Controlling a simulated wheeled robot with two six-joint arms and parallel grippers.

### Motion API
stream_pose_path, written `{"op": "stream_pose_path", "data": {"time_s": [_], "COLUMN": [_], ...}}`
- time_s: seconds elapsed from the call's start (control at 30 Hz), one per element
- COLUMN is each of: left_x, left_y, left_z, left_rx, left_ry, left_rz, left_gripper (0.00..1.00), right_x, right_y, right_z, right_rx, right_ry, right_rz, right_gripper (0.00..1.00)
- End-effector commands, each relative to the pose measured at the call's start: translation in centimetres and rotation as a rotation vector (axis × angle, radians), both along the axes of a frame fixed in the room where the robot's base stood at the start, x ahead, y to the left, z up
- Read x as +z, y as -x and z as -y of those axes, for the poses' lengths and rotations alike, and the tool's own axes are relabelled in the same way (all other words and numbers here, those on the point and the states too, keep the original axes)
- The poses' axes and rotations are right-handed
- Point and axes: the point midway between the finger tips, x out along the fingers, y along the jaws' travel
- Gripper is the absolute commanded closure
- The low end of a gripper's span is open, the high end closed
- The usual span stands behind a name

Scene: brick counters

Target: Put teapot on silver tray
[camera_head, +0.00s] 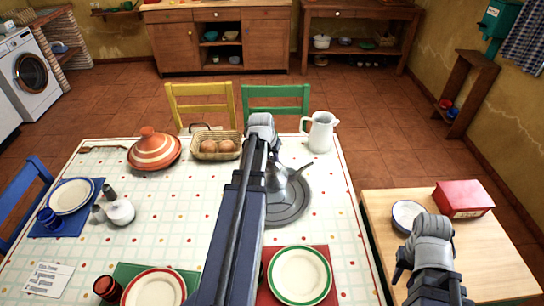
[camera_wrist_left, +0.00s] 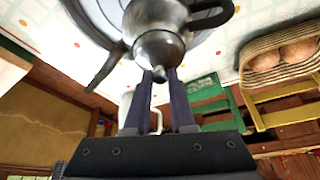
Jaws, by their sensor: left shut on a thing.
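The grey metal teapot (camera_head: 276,179) shows in the head view over the far part of the round silver tray (camera_head: 290,214), partly hidden behind my left arm. In the left wrist view, my left gripper (camera_wrist_left: 161,74) is shut on the teapot (camera_wrist_left: 158,22) at its lid end, with the tray behind it (camera_wrist_left: 97,12). I cannot tell whether the teapot's base touches the tray.
A white pitcher (camera_head: 320,132), a bread basket (camera_head: 217,148) and a striped tagine (camera_head: 154,150) stand along the far edge. A green-rimmed plate (camera_head: 299,275) lies in front of the tray. The side table (camera_head: 490,255) holds a bowl (camera_head: 406,213) and a red box (camera_head: 463,199).

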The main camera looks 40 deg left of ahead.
Motion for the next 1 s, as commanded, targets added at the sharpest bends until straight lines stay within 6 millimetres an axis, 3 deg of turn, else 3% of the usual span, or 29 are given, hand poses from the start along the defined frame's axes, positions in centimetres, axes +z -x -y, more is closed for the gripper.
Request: {"op": "stream_pose_path", "data": {"time_s": [0.43,0.47,0.7,1.0], "left_x": [-0.56,-0.45,-0.43,-0.31], "left_y": [-0.03,0.0,0.0,0.0], "left_z": [-0.01,0.0,0.0,0.0], "left_rx": [0.0,0.0,0.0,0.0], "left_ry": [-0.001,0.0,0.0,0.0], "left_rz": [0.002,0.0,0.0,0.0], "left_gripper": [1.0,0.74,0.47,0.47], "right_x": [-0.57,-0.45,-0.43,-0.32], "right_y": [0.01,0.0,0.0,0.0], "right_z": [0.0,0.0,0.0,0.0], "right_rx": [0.0,0.0,0.0,0.0], "right_ry": [0.0,0.0,0.0,0.0], "right_rz": [0.0,0.0,0.0,0.0], "right_gripper": [0.66,0.66,0.66,0.66]}}
